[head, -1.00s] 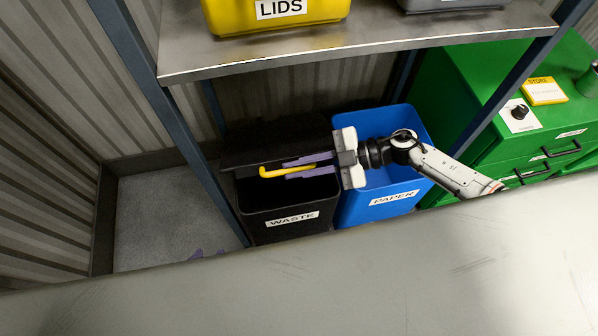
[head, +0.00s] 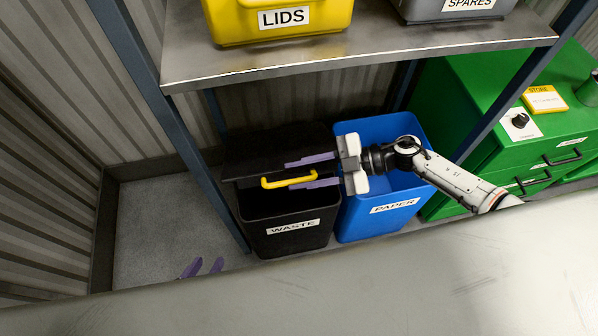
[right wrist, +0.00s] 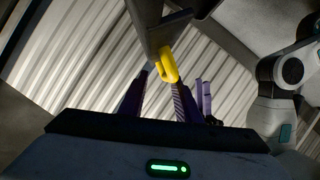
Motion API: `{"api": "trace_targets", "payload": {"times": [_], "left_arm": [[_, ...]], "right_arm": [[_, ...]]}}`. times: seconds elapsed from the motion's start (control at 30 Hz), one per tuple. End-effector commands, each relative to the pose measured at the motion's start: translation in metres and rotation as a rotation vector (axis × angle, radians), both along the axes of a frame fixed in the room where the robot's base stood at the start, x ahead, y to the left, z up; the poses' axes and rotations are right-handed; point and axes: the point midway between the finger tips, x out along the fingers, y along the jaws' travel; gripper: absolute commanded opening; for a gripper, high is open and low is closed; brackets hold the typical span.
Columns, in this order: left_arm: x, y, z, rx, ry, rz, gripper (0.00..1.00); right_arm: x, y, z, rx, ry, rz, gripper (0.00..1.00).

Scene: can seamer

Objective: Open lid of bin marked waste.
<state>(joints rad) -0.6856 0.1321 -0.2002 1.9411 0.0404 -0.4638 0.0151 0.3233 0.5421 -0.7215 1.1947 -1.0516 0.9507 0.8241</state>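The black bin marked WASTE (head: 292,232) stands on the floor under the shelf. Its black lid (head: 255,158) is raised at the front, with a dark opening showing below it. A yellow handle (head: 275,184) is on the lid's front. My right gripper (head: 289,174) reaches in from the right, its purple fingers spread apart at the handle's right end. In the right wrist view the handle (right wrist: 169,68) lies near the fingertips; contact is unclear.
A blue bin marked PAPER (head: 392,208) stands right beside the waste bin, under my right arm. A shelf (head: 350,50) holding a yellow LIDS bin (head: 275,22) is above. A pale worktop (head: 350,275) fills the front. Green drawers (head: 500,90) stand at right.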

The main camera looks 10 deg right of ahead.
Motion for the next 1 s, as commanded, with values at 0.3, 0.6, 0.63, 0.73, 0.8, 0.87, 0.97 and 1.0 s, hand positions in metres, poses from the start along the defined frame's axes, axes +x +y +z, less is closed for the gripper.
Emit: {"api": "trace_targets", "payload": {"times": [0.3, 0.6, 0.63, 0.73, 0.8, 0.87, 0.97, 1.0], "left_arm": [[-0.001, -0.001, 0.000, -0.001, 0.001, -0.001, 0.31], [-0.001, -0.001, -0.002, -0.001, 0.001, -0.002, 0.31], [-0.001, -0.001, -0.001, -0.001, 0.001, -0.002, 0.31], [-0.001, -0.001, -0.001, -0.001, 0.000, -0.002, 0.31], [-0.001, -0.001, -0.001, -0.001, 0.000, -0.002, 0.31], [0.000, -0.001, -0.001, -0.001, 0.000, -0.002, 0.31], [0.000, -0.001, -0.001, -0.001, 0.000, -0.002, 0.31], [0.000, -0.001, -0.001, 0.000, 0.000, -0.001, 0.31]], "right_arm": [[-0.009, -0.057, 0.018, -0.008, -0.002, -0.004, 0.29], [-0.015, -0.090, 0.031, -0.004, -0.001, -0.003, 0.29], [-0.015, -0.091, 0.032, -0.004, -0.001, -0.003, 0.29], [-0.016, -0.092, 0.033, -0.003, -0.001, -0.002, 0.29], [-0.016, -0.092, 0.033, -0.003, -0.001, -0.002, 0.29], [-0.016, -0.092, 0.033, -0.003, -0.001, -0.002, 0.29], [-0.016, -0.092, 0.033, -0.003, -0.001, -0.002, 0.29], [-0.015, -0.092, 0.033, -0.003, -0.001, -0.002, 0.29]]}}
